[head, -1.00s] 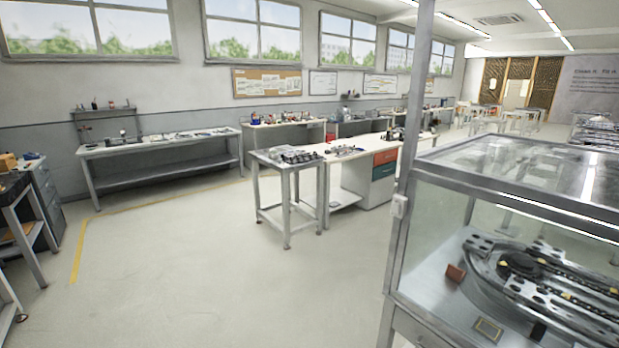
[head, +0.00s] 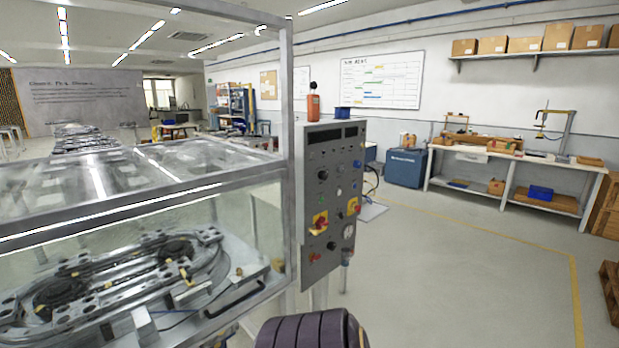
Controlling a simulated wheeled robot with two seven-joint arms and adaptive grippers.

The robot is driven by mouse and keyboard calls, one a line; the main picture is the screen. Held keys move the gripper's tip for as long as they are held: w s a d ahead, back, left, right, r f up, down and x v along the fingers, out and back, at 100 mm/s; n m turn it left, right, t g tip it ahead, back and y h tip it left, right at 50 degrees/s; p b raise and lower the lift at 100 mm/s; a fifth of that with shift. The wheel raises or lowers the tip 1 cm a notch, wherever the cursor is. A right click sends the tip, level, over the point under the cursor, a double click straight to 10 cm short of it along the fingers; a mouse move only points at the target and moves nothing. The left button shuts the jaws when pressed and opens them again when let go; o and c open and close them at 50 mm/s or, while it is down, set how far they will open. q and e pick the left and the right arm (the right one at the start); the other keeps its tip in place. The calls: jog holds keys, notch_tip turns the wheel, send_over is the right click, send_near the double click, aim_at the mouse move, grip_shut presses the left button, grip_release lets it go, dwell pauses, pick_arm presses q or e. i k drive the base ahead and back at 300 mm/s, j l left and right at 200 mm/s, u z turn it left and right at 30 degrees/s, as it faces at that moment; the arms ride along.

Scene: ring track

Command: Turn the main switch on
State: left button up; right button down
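A grey control panel (head: 330,195) stands at the right end of the glass-walled machine, seen at an angle in the head view. It carries knobs, buttons and dark displays at its top. A red and yellow rotary switch (head: 320,222) sits low on its left side. A second red and yellow switch (head: 354,206) is near its right edge. I cannot tell which is the main switch, nor its setting. Neither of my grippers is in view; only a dark ribbed part of my arm shows at the bottom.
The glass enclosure (head: 140,203) with a metal ring track (head: 110,280) fills the left. An orange beacon (head: 313,108) tops the panel. A workbench (head: 520,160) and a blue box (head: 405,167) stand by the right wall. The floor (head: 460,270) right of the panel is clear.

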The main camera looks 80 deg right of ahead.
aim_at(320, 223)
jog(key=z, duration=2.9)
